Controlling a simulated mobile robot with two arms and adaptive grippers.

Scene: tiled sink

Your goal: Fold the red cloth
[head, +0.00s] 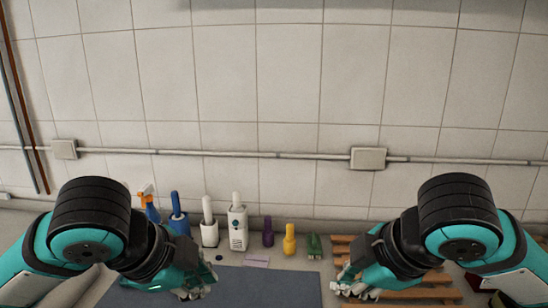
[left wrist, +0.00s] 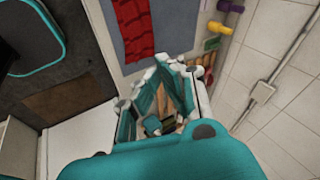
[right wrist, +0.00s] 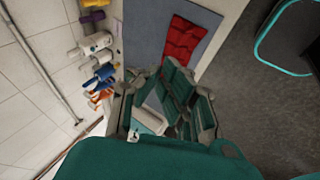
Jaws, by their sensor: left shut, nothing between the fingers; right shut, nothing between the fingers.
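The red cloth (left wrist: 137,28) lies on a grey-blue mat in the left wrist view, cut off by the top edge. My left gripper (head: 203,287) is shut and empty over the left part of the mat. My right gripper (head: 345,283) is shut and empty near the mat's right edge. Both are apart from the cloth.
The mat (head: 265,287) fills the front of the counter. Behind it stand blue (head: 178,215), white (head: 237,225), purple (head: 268,232) and yellow (head: 289,240) bottles or tools. A wooden rack (head: 345,245) is at right. A tiled wall (head: 290,90) closes the back.

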